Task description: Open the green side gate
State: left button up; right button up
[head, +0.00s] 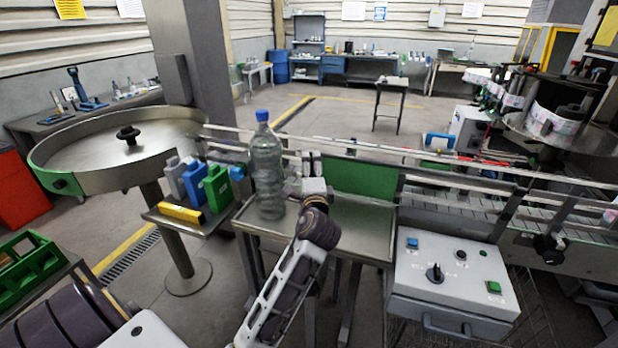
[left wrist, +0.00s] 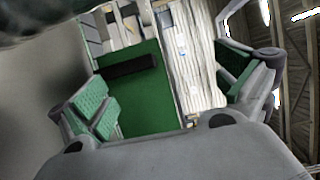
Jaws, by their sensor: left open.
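The green side gate (head: 362,177) is an upright flat green panel at the back of the steel tray, beside the conveyor. In the left wrist view the green gate (left wrist: 140,95) shows between my fingers, with a dark bar handle (left wrist: 130,65) across its upper part. My left gripper (head: 312,162) is over the tray, just left of the gate in the head view. It is open and nothing is between its fingers; the left wrist view shows the green finger pads (left wrist: 165,85) wide apart. I cannot tell the exact gap to the handle. My right gripper is not in view.
A clear bottle with a blue cap (head: 266,165) stands on the steel tray (head: 352,229), close left of my left gripper. Coloured bottles (head: 217,187) stand on a small side shelf. A control box (head: 455,275) is at right, in front of the conveyor (head: 480,208). A round table (head: 95,150) is at left.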

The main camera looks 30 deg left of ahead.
pick_arm(q)
notch_tip(320, 180, down, 6)
jog(key=shift+r, duration=0.1)
jog(key=shift+w+a, duration=0.3)
jog(key=shift+w, duration=0.1)
jog(key=p+x, duration=0.1)
jog(key=x, duration=0.3)
jog(key=shift+w+p, duration=0.1)
jog(key=shift+p, duration=0.3)
jog(key=shift+x, duration=1.1)
jog(key=shift+a, duration=0.15)
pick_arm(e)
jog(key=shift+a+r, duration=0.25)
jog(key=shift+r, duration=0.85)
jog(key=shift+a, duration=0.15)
pick_arm(q)
jog(key=c, duration=1.2)
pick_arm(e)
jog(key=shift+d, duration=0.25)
pick_arm(q)
jog(key=shift+w+f, duration=0.1)
jog(key=shift+f, duration=0.1)
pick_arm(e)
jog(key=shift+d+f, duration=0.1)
